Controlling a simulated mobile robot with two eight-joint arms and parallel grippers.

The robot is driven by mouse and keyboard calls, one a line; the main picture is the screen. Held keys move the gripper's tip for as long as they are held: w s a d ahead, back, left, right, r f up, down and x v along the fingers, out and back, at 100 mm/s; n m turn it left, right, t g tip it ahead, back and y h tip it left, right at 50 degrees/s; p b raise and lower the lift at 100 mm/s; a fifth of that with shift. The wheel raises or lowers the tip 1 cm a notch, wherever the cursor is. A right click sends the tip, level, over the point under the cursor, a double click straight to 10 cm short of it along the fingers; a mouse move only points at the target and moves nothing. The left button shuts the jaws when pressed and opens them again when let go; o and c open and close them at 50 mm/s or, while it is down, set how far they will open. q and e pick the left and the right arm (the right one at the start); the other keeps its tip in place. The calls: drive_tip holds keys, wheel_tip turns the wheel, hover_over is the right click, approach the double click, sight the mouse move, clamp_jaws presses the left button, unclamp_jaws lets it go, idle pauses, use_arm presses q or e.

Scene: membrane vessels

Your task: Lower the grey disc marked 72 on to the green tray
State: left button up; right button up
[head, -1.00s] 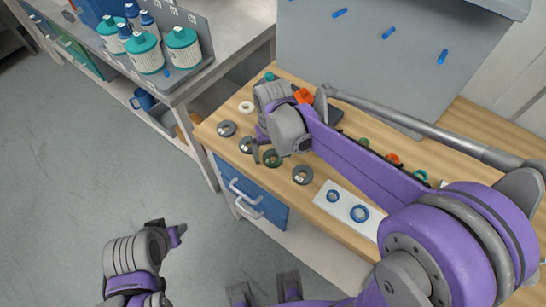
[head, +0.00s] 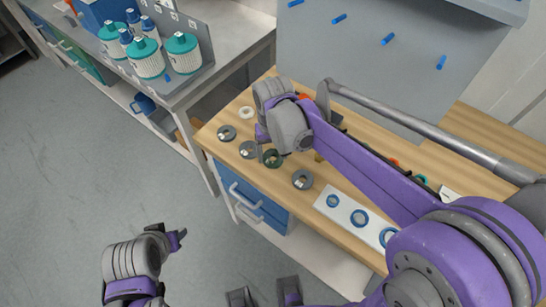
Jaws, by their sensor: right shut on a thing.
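My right gripper (head: 261,148) points down over the wooden bench among several small discs. Its fingers are mostly hidden by my own wrist, and what it holds is not clearly visible. Grey discs with holes lie at the bench's left side (head: 227,133), beside the fingers (head: 248,149) and nearer the front (head: 302,180). A dark green ring-shaped disc (head: 272,159) shows right at the fingers. The number 72 cannot be read on any disc. I cannot make out a green tray; my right arm hides part of the bench. My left gripper (head: 178,238) hangs over the floor, away from the bench.
A white strip (head: 347,206) bearing blue rings lies at the bench's front. A white ring (head: 247,112) lies at the left edge. A grey panel with blue pegs (head: 388,39) stands behind. Teal-capped vessels (head: 182,53) stand on the other bench.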

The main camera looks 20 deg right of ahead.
use_arm(q)
drive_tip(key=shift+w+r+p, duration=0.3)
drive_tip(key=shift+r+p, duration=0.45)
drive_tip(key=shift+r, duration=0.2)
drive_tip(key=shift+w+r+p, duration=0.3)
drive_tip(key=shift+r+p, duration=0.4)
drive_tip(key=shift+r, duration=0.25)
use_arm(e)
wheel_tip(320, 180, up, 11)
drive_tip(key=shift+r, duration=0.15)
